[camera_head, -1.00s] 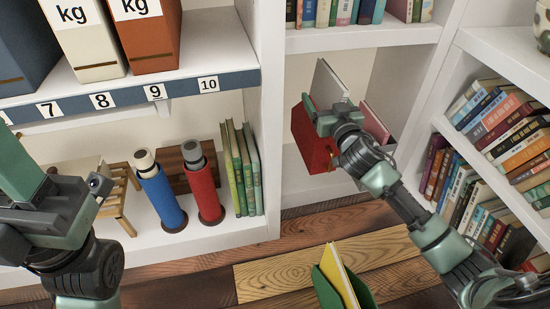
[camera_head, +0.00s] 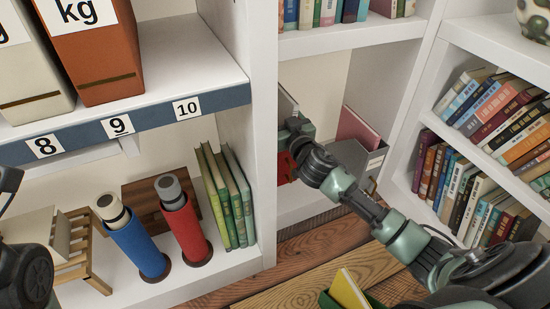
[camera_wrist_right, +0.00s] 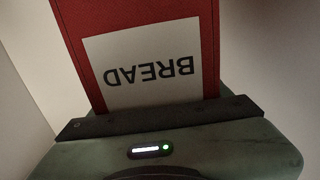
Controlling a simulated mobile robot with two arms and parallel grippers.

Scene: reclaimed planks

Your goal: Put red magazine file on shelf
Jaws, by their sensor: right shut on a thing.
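The red magazine file (camera_head: 284,169) is in the middle shelf bay, mostly hidden behind a white upright and my right gripper (camera_head: 293,140). In the right wrist view the red file (camera_wrist_right: 208,30) fills the upper middle, with a white label whose word BREAD appears upside down. My right gripper (camera_wrist_right: 160,112) is shut on the file's edge. White shelf walls show on both sides of it. A grey magazine file (camera_head: 370,160) with a pink book stands in the same bay, right of my right gripper. My left arm shows at the left edge; its fingers are out of view.
A white upright (camera_head: 264,130) divides the bays. Left of it are green books (camera_head: 228,200), a red bottle (camera_head: 185,222) and a blue bottle (camera_head: 138,240). Books fill the right shelves (camera_head: 480,195). A green file with a yellow book (camera_head: 350,290) is low in front.

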